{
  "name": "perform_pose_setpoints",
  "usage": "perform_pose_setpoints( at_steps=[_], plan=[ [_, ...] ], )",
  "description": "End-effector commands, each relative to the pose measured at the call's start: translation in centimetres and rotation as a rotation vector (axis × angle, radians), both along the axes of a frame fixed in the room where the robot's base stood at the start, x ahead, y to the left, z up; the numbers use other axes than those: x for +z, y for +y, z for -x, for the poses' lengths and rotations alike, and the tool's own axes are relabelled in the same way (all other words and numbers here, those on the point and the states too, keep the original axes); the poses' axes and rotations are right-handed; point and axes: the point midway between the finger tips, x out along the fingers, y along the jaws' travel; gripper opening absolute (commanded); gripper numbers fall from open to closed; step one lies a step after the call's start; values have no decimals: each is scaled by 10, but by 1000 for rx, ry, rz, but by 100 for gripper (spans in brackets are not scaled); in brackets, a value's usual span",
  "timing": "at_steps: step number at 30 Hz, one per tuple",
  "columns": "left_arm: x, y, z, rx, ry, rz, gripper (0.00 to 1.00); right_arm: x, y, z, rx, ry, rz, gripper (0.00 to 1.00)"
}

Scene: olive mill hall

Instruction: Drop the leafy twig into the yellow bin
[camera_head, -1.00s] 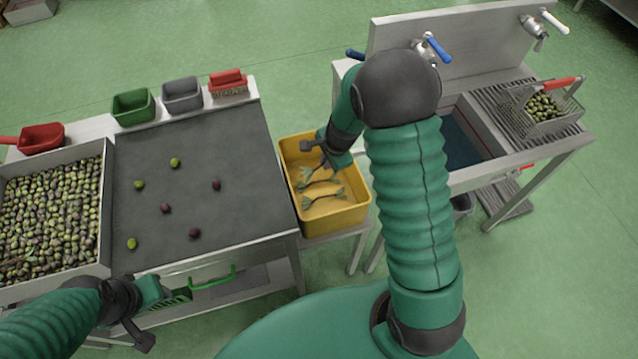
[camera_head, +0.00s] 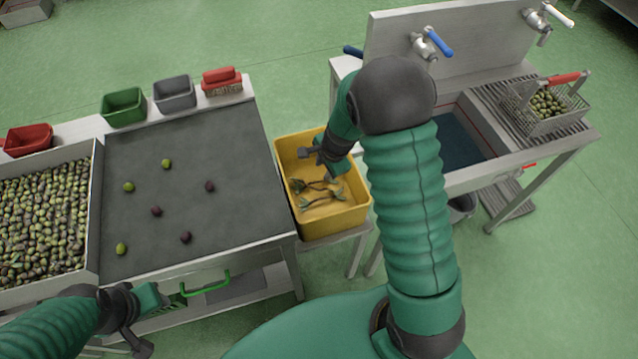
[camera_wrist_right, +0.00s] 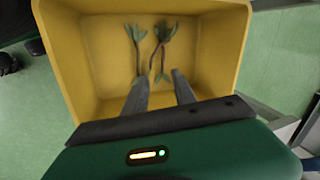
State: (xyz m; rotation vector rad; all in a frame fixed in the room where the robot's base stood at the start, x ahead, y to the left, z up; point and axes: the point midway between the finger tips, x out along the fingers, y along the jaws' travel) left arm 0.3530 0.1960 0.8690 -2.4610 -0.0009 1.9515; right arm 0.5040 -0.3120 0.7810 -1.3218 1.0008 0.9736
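The yellow bin (camera_head: 337,222) stands on a low stand right of the sorting table. Two leafy twigs lie on its floor close together, one leafy twig (camera_head: 334,197) nearer the front. In the right wrist view they show as a left twig (camera_wrist_right: 137,50) and a right twig (camera_wrist_right: 160,48), both beyond the fingertips. My right gripper (camera_head: 318,160) is above the bin, pointing down into it. Its fingers (camera_wrist_right: 160,84) are apart with nothing between them. My left gripper (camera_head: 138,322) hangs at the table's front edge, away from the bin; its finger gap is unclear.
The grey table (camera_head: 190,130) holds several loose olives. An olive-filled tray (camera_head: 97,190) is at left, with green (camera_head: 124,107), grey (camera_head: 174,94) and red (camera_head: 28,139) containers behind. A steel sink (camera_head: 460,140) with an olive basket (camera_head: 545,105) stands at right.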

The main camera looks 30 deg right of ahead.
Motion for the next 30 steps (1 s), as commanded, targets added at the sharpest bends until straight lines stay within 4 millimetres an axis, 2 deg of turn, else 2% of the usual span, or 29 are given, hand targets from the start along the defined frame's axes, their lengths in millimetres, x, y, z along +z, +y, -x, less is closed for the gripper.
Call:
perform_pose_setpoints(
  at_steps=[5,15,18,23,30],
  plan=[
    [8,0,0,0,0,0,36,23,0,4,2,-3,2,32],
    [40,0,0,0,0,0,36,118,1,33,2,-3,0,32],
    [47,0,0,0,0,0,36,140,1,39,2,-1,0,32],
    [51,0,0,0,0,0,36,157,1,46,1,2,-1,32],
    [51,0,0,0,0,0,36,159,1,47,0,3,0,32]
  ],
)
